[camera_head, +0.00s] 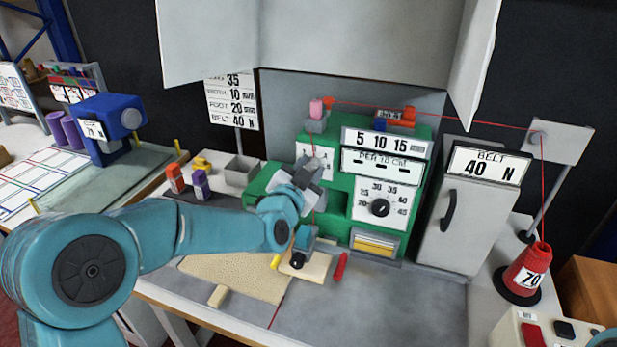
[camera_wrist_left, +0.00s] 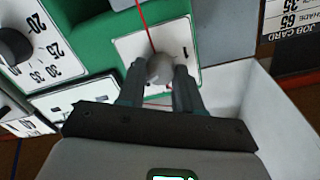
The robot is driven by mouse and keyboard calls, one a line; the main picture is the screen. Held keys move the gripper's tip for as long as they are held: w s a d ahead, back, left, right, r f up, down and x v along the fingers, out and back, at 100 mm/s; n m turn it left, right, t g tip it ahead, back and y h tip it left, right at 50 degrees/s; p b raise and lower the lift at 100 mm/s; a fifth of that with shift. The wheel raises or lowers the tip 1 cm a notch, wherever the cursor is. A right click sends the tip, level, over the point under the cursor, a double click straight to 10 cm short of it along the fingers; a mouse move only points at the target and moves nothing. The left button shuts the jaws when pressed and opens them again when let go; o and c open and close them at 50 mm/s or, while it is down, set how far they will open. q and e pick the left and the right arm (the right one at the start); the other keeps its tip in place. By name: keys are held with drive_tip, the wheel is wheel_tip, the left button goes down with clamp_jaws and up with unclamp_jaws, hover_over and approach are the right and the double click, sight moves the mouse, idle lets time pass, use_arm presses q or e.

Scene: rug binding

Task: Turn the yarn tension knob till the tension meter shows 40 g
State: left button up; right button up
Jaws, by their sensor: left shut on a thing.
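My left gripper (camera_head: 308,192) is at the front of the green machine (camera_head: 265,183), at the left part. In the left wrist view the left gripper (camera_wrist_left: 160,82) is shut on a round grey knob (camera_wrist_left: 160,66). The knob stands before a white plate (camera_wrist_left: 130,48) with a dark mark, mostly covered by the fingers. That white plate also shows in the head view (camera_head: 314,155), partly behind the gripper; its reading is too small to tell. Red yarn (camera_wrist_left: 145,25) runs down to the knob. My right gripper is not in view.
A dial with a black knob (camera_head: 380,207) and numbers from 20 to 45 is right of the gripper. A grey cabinet (camera_head: 455,225) reads BELT 40 N. A red yarn cone (camera_head: 528,270) stands right. A grey bin (camera_head: 241,170) is left; a rug (camera_head: 235,275) lies below my arm.

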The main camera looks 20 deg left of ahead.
use_arm(q)
drive_tip(key=m, duration=0.2)
drive_tip(key=shift+m, duration=0.3)
drive_tip(key=shift+d+m, duration=0.1)
drive_tip(key=shift+m, duration=1.7)
drive_tip(key=shift+y, duration=0.3)
drive_tip(key=o, duration=1)
drive_tip(key=shift+o, duration=0.2)
drive_tip(key=shift+s, duration=0.1)
drive_tip(key=s+b, duration=0.1)
drive_tip(key=s, duration=1.5)
drive_tip(key=shift+a+r+b, duration=0.2)
drive_tip(key=shift+r+b, duration=0.15)
drive_tip(key=shift+r, duration=0.1)
